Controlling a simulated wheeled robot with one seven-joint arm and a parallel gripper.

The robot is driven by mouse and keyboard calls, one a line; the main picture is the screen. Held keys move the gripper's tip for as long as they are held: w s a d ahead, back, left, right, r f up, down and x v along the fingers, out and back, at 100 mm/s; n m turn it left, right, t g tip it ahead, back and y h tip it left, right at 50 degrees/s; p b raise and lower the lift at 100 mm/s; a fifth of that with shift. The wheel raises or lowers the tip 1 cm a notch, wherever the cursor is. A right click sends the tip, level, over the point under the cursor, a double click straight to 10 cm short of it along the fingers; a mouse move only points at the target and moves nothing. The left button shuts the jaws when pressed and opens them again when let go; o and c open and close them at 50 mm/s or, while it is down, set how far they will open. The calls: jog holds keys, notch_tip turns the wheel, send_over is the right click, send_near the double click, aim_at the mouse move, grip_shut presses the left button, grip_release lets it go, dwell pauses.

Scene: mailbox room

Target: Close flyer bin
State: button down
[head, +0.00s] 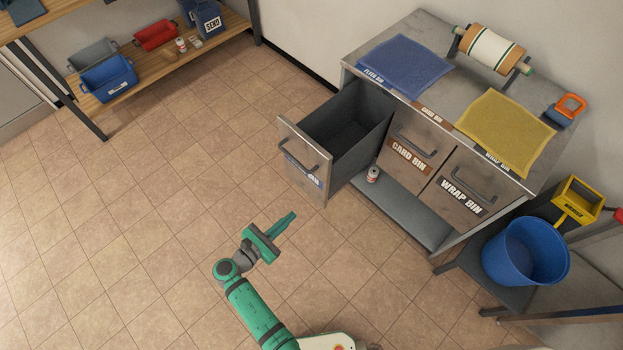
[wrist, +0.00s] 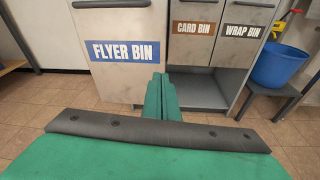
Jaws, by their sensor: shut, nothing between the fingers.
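The flyer bin (head: 304,161) is a grey drawer at the left end of the metal cabinet, pulled well out, and its inside looks empty. Its front with the blue FLYER BIN label (wrist: 122,50) fills the upper left of the wrist view. A bar handle shows on that front in both views. My green gripper (head: 289,221) is shut and empty, in front of the bin and a little to its lower left in the head view. In the wrist view the fingertips (wrist: 160,84) point toward the lower right part of the bin front, apart from it as far as I can tell.
The card bin (head: 408,154) and wrap bin (head: 460,195) are shut beside it. A small can (head: 373,174) stands on the shelf below. A blue bucket (head: 525,250) stands at the right. The tiled floor (head: 150,210) left of the bin is clear.

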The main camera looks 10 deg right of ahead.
notch_tip(320, 180, up, 5)
jog(key=w+a+h, duration=0.2)
jog(key=w, duration=0.1)
send_near(319, 173)
jog(key=shift+n, duration=0.4)
jog(key=x, duration=0.6)
jog(key=shift+d+f, duration=0.1)
jog(key=shift+d, duration=0.1)
jog(key=shift+w, duration=0.15)
